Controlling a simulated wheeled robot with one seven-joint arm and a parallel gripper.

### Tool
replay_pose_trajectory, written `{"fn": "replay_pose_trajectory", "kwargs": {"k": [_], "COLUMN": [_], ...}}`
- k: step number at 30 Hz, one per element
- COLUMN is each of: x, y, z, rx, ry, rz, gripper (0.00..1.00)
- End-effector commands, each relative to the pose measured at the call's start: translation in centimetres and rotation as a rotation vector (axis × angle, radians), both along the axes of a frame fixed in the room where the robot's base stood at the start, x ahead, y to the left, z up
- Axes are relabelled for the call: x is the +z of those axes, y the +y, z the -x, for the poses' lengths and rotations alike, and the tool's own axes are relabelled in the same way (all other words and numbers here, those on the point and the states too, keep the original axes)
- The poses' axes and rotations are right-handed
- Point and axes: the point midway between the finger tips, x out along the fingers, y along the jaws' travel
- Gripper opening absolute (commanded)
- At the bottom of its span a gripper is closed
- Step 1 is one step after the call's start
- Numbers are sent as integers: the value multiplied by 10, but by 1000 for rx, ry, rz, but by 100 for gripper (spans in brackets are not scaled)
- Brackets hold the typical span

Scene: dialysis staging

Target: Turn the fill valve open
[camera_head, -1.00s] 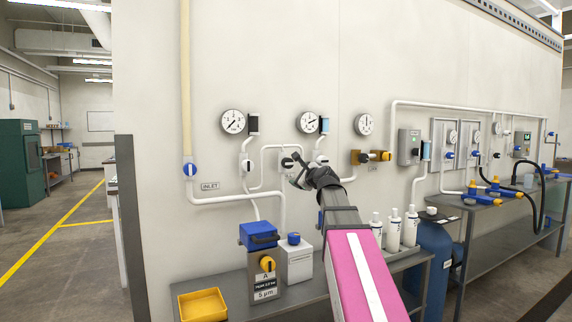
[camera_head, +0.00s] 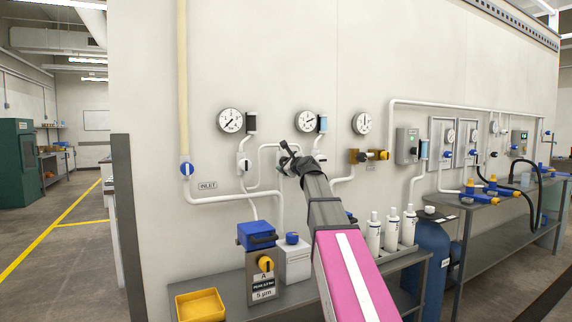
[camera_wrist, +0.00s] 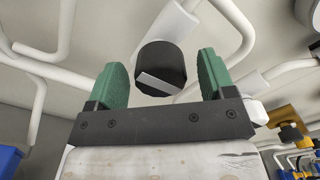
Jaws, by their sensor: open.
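A black round valve knob (camera_wrist: 157,62) with a pale bar across its face shows in the wrist view, on white pipework. My gripper (camera_wrist: 164,68) is open, with one green finger on each side of the knob and visible gaps between. I cannot tell how deep the fingers reach along it. In the head view my gripper (camera_head: 287,158) is up at the wall pipes, below and left of the middle gauge (camera_head: 305,121), and covers the valve there. No label on this valve is readable.
Other valves sit nearby: a blue one (camera_head: 186,169) by the INLET label, a white one with a dark handle (camera_head: 243,165), and a brass fitting with a yellow handle (camera_head: 370,155). A blue-topped filter housing (camera_head: 257,236), yellow bin (camera_head: 201,305) and white bottles (camera_head: 391,231) stand below.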

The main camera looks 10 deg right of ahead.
Motion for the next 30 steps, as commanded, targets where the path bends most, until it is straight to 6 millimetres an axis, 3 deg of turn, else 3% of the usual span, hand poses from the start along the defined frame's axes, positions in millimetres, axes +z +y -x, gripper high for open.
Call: {"fn": "replay_pose_trajectory", "kwargs": {"k": [3,11,15,30], "x": [0,0,0,0], "y": [2,3,3,3], "z": [-8,-8,-8,-8], "rx": [-1,-1,-1,0], "ry": [-1,-1,-1,-29], "rz": [0,1,1,90], "gripper": [76,73,27,27]}}
